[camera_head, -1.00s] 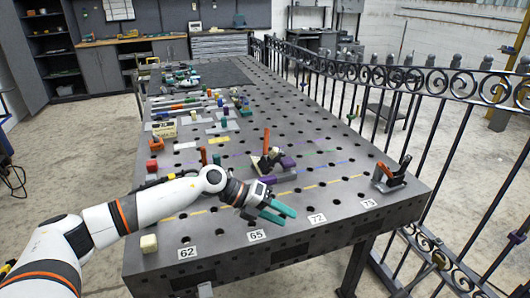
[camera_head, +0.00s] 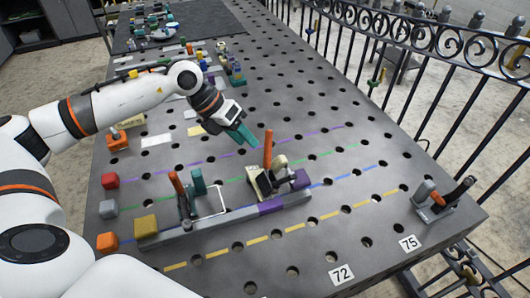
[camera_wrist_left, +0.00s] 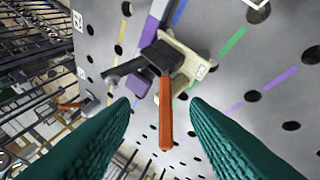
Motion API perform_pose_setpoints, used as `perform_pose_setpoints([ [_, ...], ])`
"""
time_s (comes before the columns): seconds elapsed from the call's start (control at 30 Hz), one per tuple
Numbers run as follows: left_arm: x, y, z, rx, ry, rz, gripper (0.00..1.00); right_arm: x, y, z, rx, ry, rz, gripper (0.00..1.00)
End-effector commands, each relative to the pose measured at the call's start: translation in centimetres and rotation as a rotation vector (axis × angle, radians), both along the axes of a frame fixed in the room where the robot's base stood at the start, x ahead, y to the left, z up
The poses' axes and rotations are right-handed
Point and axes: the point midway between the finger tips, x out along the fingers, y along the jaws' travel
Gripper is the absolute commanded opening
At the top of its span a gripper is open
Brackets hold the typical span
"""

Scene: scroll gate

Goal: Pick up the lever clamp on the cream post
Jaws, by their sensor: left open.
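The lever clamp has an upright orange handle (camera_head: 268,150) and sits on a cream post (camera_head: 262,186) at the grey bar on the table. In the left wrist view the orange handle (camera_wrist_left: 166,118) points down between my fingers, with the dark clamp body (camera_wrist_left: 160,58) and cream post (camera_wrist_left: 188,62) beyond. My left gripper (camera_head: 242,138), with teal fingers, is open and empty, just up-left of the handle in the head view. In the wrist view its fingers (camera_wrist_left: 160,135) stand on either side of the handle's end, apart from it. My right gripper is out of view.
A second orange-handled clamp (camera_head: 180,195) stands left on the grey bar (camera_head: 225,217), near a yellow block (camera_head: 146,225). Another clamp (camera_head: 437,200) is at the right table edge. Small cubes (camera_head: 110,181) line the left. A scroll-topped fence (camera_head: 450,45) runs along the right.

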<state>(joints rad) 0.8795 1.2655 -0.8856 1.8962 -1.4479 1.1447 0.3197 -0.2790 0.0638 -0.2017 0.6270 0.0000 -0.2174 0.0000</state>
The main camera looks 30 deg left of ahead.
Motion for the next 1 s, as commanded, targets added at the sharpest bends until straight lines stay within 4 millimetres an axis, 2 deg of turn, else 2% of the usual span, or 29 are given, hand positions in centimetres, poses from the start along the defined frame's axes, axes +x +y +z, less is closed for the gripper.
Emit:
perform_pose_setpoints([
  [0.1,0.0,-0.2,-0.4,0.010,0.001,-0.004,0.42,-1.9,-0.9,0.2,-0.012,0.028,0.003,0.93],
  [0.23,0.5,-1.3,-2.1,0.010,0.003,-0.006,0.42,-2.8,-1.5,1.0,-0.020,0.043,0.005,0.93],
  [0.4,1.3,-2.6,-4.5,0.009,0.001,-0.004,0.42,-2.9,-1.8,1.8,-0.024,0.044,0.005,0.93],
  [0.67,1.7,-3.4,-6.3,0.010,0.002,-0.003,0.42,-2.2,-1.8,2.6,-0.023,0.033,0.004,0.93],
  [0.8,2.0,-4.0,-8.3,0.009,0.004,-0.004,0.42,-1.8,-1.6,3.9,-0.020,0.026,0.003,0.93],
  [1.0,2.5,-5.0,-10.3,0.010,-0.001,-0.003,0.42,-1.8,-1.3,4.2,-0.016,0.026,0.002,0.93],
])
